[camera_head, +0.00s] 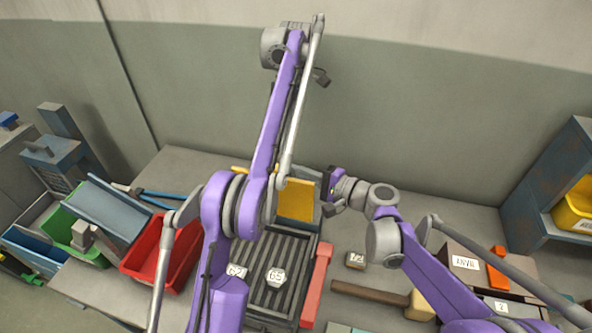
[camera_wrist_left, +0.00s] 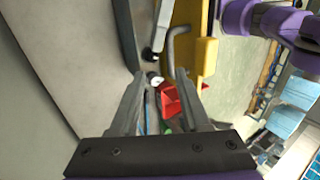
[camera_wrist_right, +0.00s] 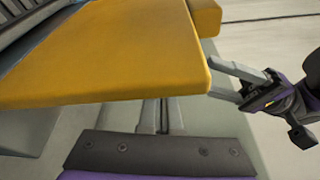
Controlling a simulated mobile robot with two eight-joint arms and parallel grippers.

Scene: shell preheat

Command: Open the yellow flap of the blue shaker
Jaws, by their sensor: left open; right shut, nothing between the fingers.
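The yellow flap (camera_head: 295,201) stands at the back end of the shaker's dark slatted deck (camera_head: 298,255), partly hidden behind my left arm. It is a broad tilted plate in the right wrist view (camera_wrist_right: 110,55). My left gripper (camera_wrist_left: 160,88) is open, with yellow metal and a bent grey bar just ahead of and beside its fingers. The right wrist view also shows the left gripper's fingers (camera_wrist_right: 211,80) close beside the flap's edge; contact is unclear. My right gripper (camera_wrist_right: 160,112) is shut and empty, close below the flap's edge in its own view.
Two numbered tiles lie on the deck, one hexagonal (camera_head: 276,278). A red bin (camera_head: 162,256) and a green bin (camera_head: 72,238) stand left. A red bar (camera_head: 316,285), a hammer (camera_head: 372,297) and a small tile (camera_head: 355,260) lie right. The wall is close behind.

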